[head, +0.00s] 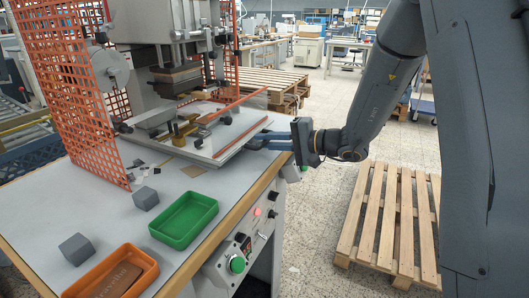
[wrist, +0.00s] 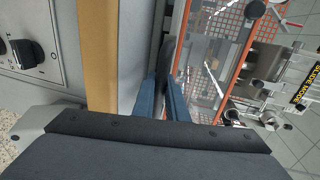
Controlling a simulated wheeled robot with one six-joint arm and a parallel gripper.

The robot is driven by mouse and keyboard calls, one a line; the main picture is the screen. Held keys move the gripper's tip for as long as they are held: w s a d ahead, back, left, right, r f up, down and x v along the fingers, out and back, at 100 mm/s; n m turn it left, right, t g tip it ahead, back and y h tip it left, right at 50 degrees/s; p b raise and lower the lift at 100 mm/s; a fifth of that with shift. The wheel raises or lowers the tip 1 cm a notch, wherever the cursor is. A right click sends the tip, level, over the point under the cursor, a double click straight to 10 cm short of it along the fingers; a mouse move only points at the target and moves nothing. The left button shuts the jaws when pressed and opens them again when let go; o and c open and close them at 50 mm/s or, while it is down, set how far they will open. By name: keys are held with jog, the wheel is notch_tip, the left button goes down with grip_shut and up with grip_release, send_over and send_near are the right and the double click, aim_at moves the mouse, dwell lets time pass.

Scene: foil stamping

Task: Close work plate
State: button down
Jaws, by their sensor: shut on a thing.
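The work plate (head: 228,146) is a pale flat slide with brass and dark fittings on top. It sits on the stamping machine's grey table, in front of and below the press head (head: 178,78). My gripper (head: 262,139) reaches in from the right at the plate's near right edge. Its blue fingers are closed on a dark handle at that edge. In the wrist view, the fingers (wrist: 165,103) lie on both sides of the dark handle (wrist: 175,60). The handle's lower part is hidden between the fingers.
Orange mesh guards (head: 62,75) flank the press. A green tray (head: 184,219), an orange tray (head: 112,275) and grey cubes (head: 146,198) stand on the table (head: 120,222). Control knobs and buttons (head: 237,264) line its front. A wooden pallet (head: 390,222) lies on the floor at right.

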jog(key=shift+a, duration=0.1)
jog(key=c, duration=1.8)
grip_release()
jog(key=b+v, duration=0.2)
jog(key=v, duration=0.6)
